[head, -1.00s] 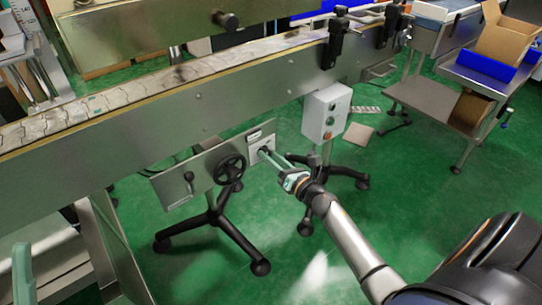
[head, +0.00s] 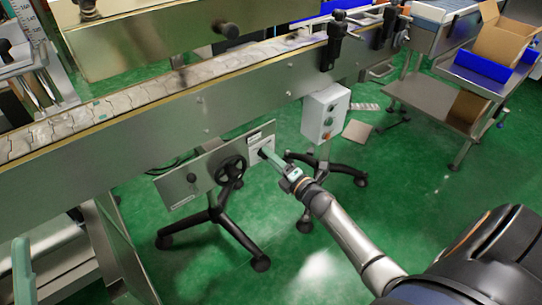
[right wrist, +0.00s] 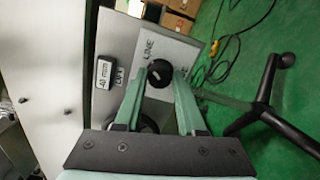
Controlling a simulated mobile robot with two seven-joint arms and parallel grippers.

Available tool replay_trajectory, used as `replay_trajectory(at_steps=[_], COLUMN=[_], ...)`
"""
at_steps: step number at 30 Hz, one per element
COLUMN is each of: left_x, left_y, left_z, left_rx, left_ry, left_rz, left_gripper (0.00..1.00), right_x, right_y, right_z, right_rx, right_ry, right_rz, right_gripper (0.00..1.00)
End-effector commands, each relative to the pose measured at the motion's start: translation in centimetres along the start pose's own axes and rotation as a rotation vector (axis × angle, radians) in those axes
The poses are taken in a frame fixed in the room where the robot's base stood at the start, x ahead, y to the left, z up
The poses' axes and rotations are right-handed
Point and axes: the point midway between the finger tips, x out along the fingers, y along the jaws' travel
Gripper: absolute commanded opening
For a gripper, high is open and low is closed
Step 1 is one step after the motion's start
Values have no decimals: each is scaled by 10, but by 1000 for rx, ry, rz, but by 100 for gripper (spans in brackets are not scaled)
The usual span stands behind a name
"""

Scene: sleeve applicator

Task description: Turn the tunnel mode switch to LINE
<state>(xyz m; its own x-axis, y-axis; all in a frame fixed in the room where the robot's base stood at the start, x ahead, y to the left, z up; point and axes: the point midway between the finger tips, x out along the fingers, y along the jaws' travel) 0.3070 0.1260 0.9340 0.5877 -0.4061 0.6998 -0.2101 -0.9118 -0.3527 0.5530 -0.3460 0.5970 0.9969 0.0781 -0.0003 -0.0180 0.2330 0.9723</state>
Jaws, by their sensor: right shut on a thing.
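The mode switch is a round black knob (right wrist: 160,73) on a light plate (right wrist: 165,45) lettered LINE in the right wrist view. The knob's pointer direction cannot be made out. My right gripper (right wrist: 158,76) is shut on the knob, its two green fingers on either side of it. In the head view my right gripper (head: 267,154) reaches the plate (head: 256,145) at the right end of the steel panel (head: 205,172), and its fingers hide the knob. A green finger of my left gripper (head: 22,270) shows at the lower left edge, with nothing visible in it.
A black handwheel (head: 230,170) sits left of the plate. A grey box with buttons (head: 326,115) stands to the right. The conveyor (head: 150,130) runs above the panel. Black wheeled stand legs (head: 235,235) are below. The green floor in front is mostly clear.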

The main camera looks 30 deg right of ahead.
Motion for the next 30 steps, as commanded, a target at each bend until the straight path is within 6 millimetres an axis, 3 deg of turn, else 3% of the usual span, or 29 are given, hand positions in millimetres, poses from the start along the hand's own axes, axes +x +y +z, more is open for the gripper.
replay_trajectory(at_steps=[9, 25, 26, 30], left_x=[4, 4, 4, 4], left_y=[-3, -4, -4, -3], left_z=[-4, -4, -4, -4], left_rx=[7, 10, 10, 11], left_ry=[4, 4, 4, 5], left_rz=[-7, -6, -5, -3], left_gripper=[50, 50, 50, 50], right_x=[0, 0, 0, 0], right_y=[-1, -1, -1, -1], right_z=[0, 0, 0, 0], right_rx=[118, 142, 142, 141], right_ry=[1, 0, 0, 0], right_rz=[-1, -1, -1, -1], right_gripper=[0, 0, 40, 56])
